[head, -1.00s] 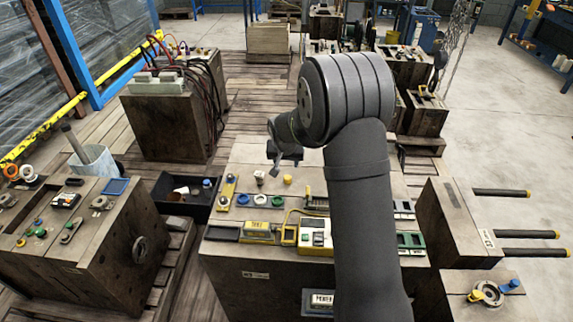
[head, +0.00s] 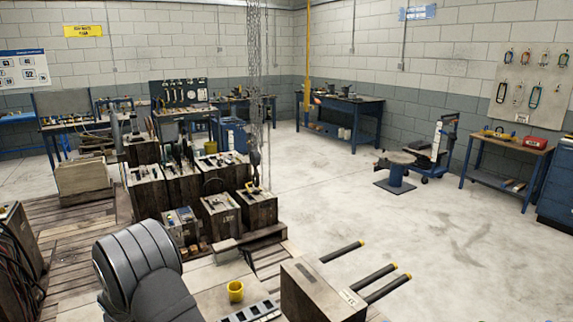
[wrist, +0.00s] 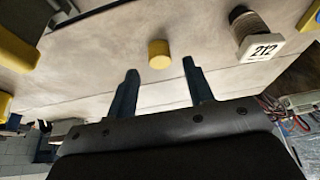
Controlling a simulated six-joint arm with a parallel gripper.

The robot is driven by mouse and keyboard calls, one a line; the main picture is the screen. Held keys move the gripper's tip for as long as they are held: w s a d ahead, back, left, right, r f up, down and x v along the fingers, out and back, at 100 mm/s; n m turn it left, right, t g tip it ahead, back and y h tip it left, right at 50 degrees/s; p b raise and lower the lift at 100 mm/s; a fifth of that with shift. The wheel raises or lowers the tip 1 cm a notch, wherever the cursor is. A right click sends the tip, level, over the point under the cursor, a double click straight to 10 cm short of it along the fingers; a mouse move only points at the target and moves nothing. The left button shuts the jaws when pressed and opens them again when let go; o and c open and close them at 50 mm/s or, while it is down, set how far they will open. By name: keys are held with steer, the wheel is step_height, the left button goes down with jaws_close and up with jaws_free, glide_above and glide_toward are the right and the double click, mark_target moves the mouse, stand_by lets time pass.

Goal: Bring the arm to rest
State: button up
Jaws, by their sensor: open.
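My gripper (wrist: 160,68) shows in the wrist view with its two dark fingers apart and nothing between them. It hangs over a pale worktop (wrist: 95,58). A small yellow round piece (wrist: 159,54) stands on the worktop beyond the fingertips, apart from them. In the head view my dark arm fills the lower left; its gripper end is hidden or out of frame there.
A dark knob-like piece with a white tag reading 212 (wrist: 263,46) is near the gripper. In the head view, a yellow cup (head: 235,291) is beside my arm. A wooden block (head: 318,291) has rods sticking out to the right. Open concrete floor (head: 430,240) lies beyond.

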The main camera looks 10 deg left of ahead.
steer(key=x, duration=0.3)
step_height(320, 180, up, 2)
steer(key=shift+r, duration=0.65)
